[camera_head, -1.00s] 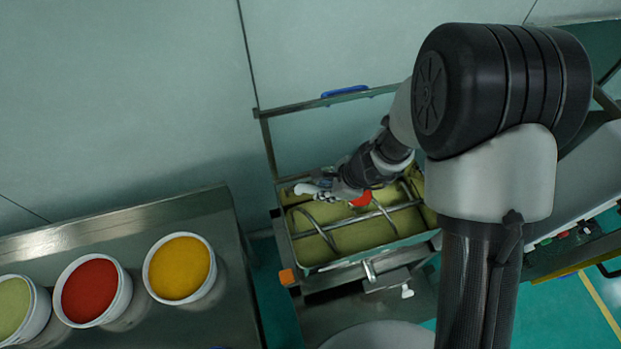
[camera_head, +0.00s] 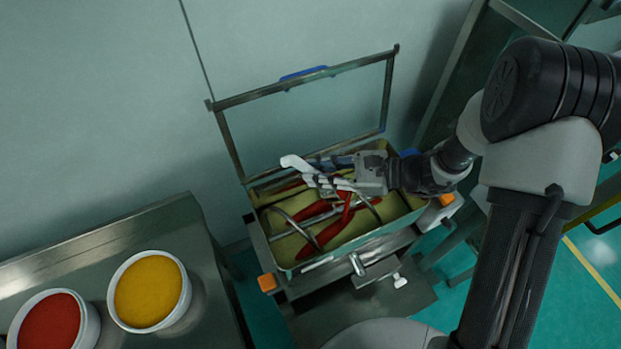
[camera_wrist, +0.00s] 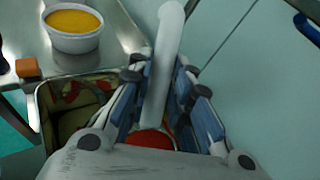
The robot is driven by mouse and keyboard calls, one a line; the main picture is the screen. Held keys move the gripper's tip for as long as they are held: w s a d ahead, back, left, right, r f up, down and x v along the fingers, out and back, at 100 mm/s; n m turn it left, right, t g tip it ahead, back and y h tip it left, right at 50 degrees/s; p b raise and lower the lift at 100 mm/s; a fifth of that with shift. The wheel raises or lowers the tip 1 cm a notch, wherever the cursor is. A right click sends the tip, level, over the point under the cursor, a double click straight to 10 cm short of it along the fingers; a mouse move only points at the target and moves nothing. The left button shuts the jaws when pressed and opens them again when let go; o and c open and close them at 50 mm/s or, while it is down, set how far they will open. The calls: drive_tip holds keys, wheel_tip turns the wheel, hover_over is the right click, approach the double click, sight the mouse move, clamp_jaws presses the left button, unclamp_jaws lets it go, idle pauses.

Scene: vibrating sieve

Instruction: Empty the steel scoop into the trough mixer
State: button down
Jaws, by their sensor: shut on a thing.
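My gripper (camera_head: 322,178) is shut on the pale handle of the steel scoop (camera_head: 296,162) above the trough mixer (camera_head: 395,229). In the wrist view, the handle (camera_wrist: 165,70) stands between my fingers (camera_wrist: 165,92), with red (camera_wrist: 151,138) showing near their base. The scoop's bowl is mostly hidden by my gripper, so I cannot tell how much it holds. The open trough has a yellow-green inside and curved metal mixing bars (camera_head: 290,220). Red powder (camera_head: 316,208) lies in streaks in it, and a red streak runs down below my gripper.
The trough's framed lid (camera_head: 225,140) stands raised behind it, with a blue handle (camera_head: 303,74). A steel table (camera_head: 190,245) at left holds a white tub of yellow powder (camera_head: 150,290) and one of red (camera_head: 50,325). An orange corner block (camera_head: 267,283) is at the trough's front left.

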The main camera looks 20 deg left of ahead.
drive_tip(key=d+y+b, duration=0.2)
drive_tip(key=b, duration=0.1)
drive_tip(key=shift+w+g+y, duration=0.4)
drive_tip(key=d+y+b, duration=0.1)
drive_tip(key=b, duration=0.1)
drive_tip(key=w+d+m+y+b, duration=0.1)
drive_tip(key=shift+d+f+g+y+b, duration=0.15)
drive_tip(key=shift+d+g+y+b, duration=0.1)
drive_tip(key=shift+g+y+b, duration=0.15)
drive_tip(key=shift+w+d+y+b, duration=0.35)
drive_tip(key=shift+d+y+b, duration=0.4)
drive_tip(key=shift+y, duration=0.15)
